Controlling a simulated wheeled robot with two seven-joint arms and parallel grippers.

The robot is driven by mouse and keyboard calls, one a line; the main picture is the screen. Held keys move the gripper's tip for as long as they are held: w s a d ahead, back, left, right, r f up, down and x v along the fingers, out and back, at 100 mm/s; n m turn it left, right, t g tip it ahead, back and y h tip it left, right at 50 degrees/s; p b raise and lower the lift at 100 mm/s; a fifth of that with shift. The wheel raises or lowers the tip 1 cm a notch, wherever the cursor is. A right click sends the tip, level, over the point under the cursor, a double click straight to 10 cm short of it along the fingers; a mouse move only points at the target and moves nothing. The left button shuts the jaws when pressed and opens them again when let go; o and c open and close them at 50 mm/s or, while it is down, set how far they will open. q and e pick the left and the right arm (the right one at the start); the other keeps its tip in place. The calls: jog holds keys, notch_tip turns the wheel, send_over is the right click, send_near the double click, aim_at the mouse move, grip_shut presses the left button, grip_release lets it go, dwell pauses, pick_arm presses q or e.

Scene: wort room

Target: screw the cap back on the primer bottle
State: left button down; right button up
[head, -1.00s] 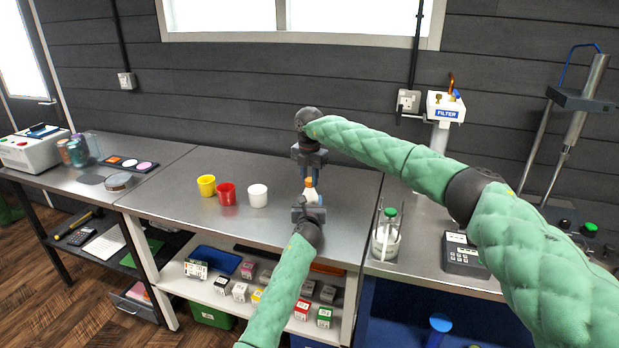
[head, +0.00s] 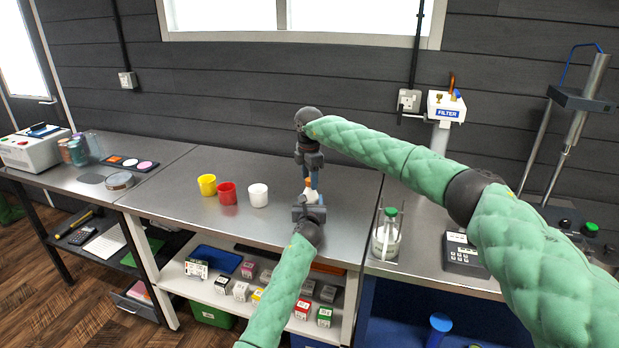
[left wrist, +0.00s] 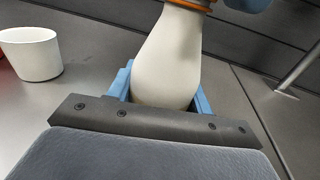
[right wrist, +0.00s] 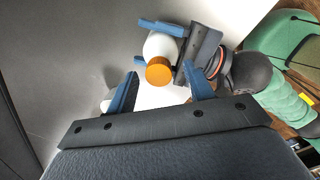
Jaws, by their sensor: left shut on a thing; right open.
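The white primer bottle (left wrist: 168,65) stands upright between the blue fingers of my left gripper (head: 309,203), which is shut on it. The orange cap (right wrist: 159,70) sits at the top of the bottle; its lower edge shows at the top of the left wrist view. I cannot tell how tight it is. My right gripper (head: 312,178) points down right above the bottle. Its fingers (right wrist: 160,85) are open, apart, close to either side of the cap, and do not visibly grip it. In the head view the grippers hide most of the bottle.
Yellow (head: 207,185), red (head: 227,193) and white (head: 258,195) cups stand on the steel bench left of the grippers. A jar with a green lid (head: 387,232) and a grey keypad device (head: 462,254) stand to the right. Small boxes fill the shelf below. The back of the bench is clear.

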notch_tip(320, 180, up, 12)
jog(key=shift+s, duration=0.35)
jog(key=shift+a, duration=0.1)
pick_arm(q)
jog(key=c, duration=0.5)
grip_release()
jog(key=shift+s, duration=0.3)
jog(key=shift+s+a+b, duration=0.2)
jog(key=shift+s+b, duration=0.6)
jog(key=shift+s, duration=2.8)
pick_arm(e)
jog(key=shift+f, duration=0.8)
